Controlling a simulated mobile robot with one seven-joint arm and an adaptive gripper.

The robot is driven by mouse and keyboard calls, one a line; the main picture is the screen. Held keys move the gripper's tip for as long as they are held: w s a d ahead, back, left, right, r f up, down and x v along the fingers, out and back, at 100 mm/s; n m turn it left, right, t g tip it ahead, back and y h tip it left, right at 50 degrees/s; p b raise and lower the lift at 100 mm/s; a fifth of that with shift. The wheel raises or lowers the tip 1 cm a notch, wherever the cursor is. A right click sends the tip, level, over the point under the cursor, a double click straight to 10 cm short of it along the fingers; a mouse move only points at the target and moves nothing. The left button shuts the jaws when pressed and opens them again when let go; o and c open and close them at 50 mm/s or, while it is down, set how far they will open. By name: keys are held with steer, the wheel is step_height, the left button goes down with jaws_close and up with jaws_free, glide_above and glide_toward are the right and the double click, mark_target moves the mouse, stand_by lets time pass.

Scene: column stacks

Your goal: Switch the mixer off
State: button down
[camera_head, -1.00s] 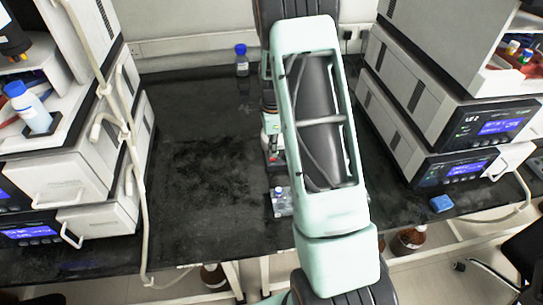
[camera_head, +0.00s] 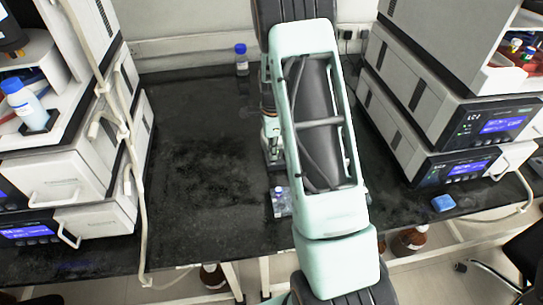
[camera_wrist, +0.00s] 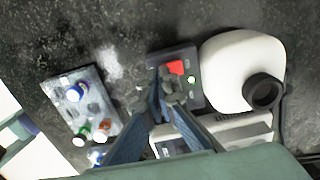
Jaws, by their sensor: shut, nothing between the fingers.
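A white rounded body with a black round top (camera_wrist: 263,92), apparently the mixer, stands right beside the box. My gripper (camera_wrist: 160,92) is shut and empty. Its fingertips appear over the left part of the box, close to the red switch and partly in front of it. I cannot tell whether they touch it. In the head view my arm hides most of the mixer, and the switch cannot be made out.
A small rack (camera_wrist: 88,125) with several capped vials lies left of the box; it also shows in the head view (camera_head: 281,205). A blue-capped bottle (camera_head: 242,66) stands at the back. Instrument stacks flank the black bench (camera_head: 195,190), whose left-middle is clear.

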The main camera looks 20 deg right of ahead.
steer(key=shift+f, duration=0.4)
steer(key=shift+r+p, duration=1.35)
steer(key=shift+r, duration=1.2)
